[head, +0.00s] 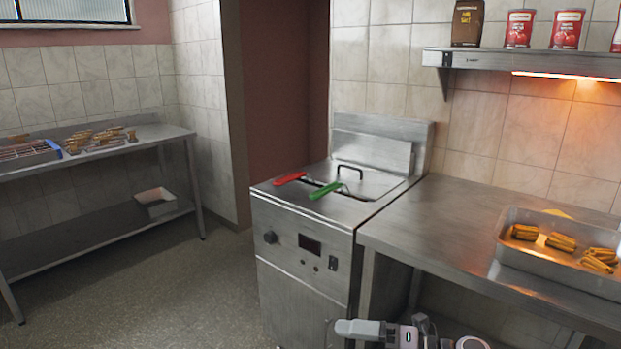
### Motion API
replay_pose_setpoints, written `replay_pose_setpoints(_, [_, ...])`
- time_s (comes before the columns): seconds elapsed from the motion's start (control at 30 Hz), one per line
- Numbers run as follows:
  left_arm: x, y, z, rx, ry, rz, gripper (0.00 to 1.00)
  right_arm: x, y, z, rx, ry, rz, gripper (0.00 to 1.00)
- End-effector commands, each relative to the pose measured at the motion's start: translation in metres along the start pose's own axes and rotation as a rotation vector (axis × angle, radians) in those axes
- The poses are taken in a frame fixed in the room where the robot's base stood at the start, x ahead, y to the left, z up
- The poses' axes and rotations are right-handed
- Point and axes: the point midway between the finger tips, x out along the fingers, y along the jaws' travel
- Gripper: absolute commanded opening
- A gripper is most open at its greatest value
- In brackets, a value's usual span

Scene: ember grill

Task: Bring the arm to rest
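My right gripper (352,328) shows at the bottom edge, in front of the fryer and low beside the steel counter. It points left, and its lower part is cut off by the frame, so I cannot tell whether it is open or shut. I see nothing held in it. My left gripper is not in view. The steel fryer (300,277) stands in the middle, with a red handle (289,178) and a green handle (326,191) sticking out over its front top. A lid with a black handle covers part of its top.
The steel counter (420,225) at right bears a metal tray (533,262) of golden food pieces. A shelf (490,60) with cans and a bag hangs above. A steel table (110,150) with food and a rack stands at left. The floor (150,290) between is clear.

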Motion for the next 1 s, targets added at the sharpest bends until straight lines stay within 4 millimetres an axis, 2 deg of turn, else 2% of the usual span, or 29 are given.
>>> replay_pose_setpoints(0.03, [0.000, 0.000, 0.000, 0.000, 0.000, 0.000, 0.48, 0.005, -0.001, -0.010, 0.086, -0.052, 0.067, 0.98])
replay_pose_setpoints(0.13, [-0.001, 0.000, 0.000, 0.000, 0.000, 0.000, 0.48, 0.005, -0.002, -0.019, 0.253, -0.173, 0.182, 0.98])
replay_pose_setpoints(0.27, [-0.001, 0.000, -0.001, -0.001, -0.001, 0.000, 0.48, -0.006, -0.013, -0.028, 0.491, -0.341, 0.299, 0.98])
replay_pose_setpoints(0.37, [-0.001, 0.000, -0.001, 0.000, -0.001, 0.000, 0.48, -0.021, -0.029, -0.035, 0.685, -0.477, 0.367, 0.98])
replay_pose_setpoints(0.57, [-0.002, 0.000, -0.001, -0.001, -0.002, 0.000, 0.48, -0.065, -0.079, -0.062, 1.091, -0.757, 0.443, 0.98])
replay_pose_setpoints(0.67, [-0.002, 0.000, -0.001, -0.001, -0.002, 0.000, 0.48, -0.090, -0.109, -0.086, 1.298, -0.896, 0.454, 0.98])
replay_pose_setpoints(0.8, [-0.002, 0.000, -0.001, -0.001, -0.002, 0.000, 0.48, -0.123, -0.147, -0.129, 1.562, -1.072, 0.443, 0.98])
replay_pose_setpoints(0.9, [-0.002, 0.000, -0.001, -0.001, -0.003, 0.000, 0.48, -0.141, -0.165, -0.158, 1.708, -1.164, 0.427, 0.98])
replay_pose_setpoints(1.0, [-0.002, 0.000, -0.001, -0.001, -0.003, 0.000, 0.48, -0.152, -0.175, -0.178, 1.803, -1.223, 0.411, 0.98])
